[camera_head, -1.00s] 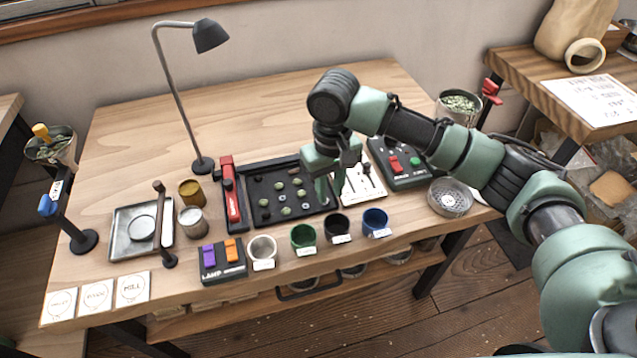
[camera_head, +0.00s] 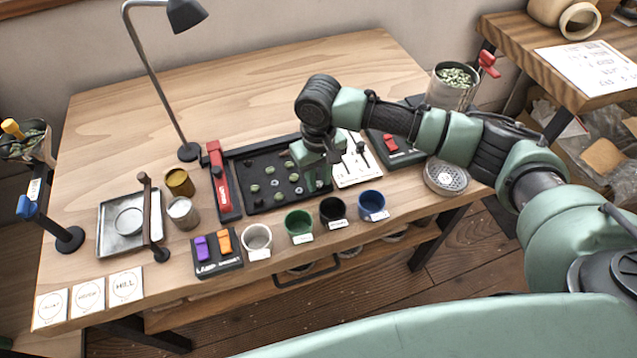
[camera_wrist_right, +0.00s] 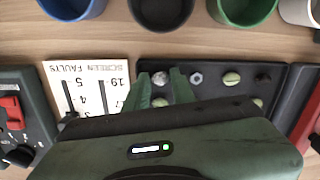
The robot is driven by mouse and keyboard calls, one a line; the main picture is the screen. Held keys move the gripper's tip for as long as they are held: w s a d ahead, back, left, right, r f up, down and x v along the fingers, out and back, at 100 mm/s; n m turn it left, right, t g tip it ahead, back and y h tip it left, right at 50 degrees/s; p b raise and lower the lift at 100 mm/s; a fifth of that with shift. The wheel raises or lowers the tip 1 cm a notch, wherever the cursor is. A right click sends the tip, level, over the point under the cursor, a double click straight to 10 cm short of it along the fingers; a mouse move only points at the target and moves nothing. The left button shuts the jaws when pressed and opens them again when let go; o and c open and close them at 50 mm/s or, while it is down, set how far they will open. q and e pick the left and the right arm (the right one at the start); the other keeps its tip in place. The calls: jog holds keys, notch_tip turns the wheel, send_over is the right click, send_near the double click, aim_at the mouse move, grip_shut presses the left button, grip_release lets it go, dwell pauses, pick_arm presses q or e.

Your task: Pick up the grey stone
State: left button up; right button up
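The grey stone (camera_wrist_right: 160,78) is a small, pale, lumpy piece in the black sorting tray (camera_wrist_right: 225,46), in the row nearest the cups. In the wrist view it lies between the tips of my right gripper (camera_wrist_right: 161,76), with gaps at its sides. The right gripper is open. My left gripper is not in view.
A hex nut (camera_wrist_right: 197,78) lies close beside the stone, with green beans (camera_wrist_right: 231,79) further along. Blue (camera_head: 371,204), black (camera_head: 332,211) and green (camera_head: 299,224) cups stand in front of the tray. A white card with sliders (camera_head: 358,163) and a red-switch box (camera_head: 393,147) are right.

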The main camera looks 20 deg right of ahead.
aim_at(319, 183)
grip_shut()
jog(key=shift+r, duration=0.1)
notch_tip(319, 183, up, 20)
jog(key=shift+p, duration=0.45)
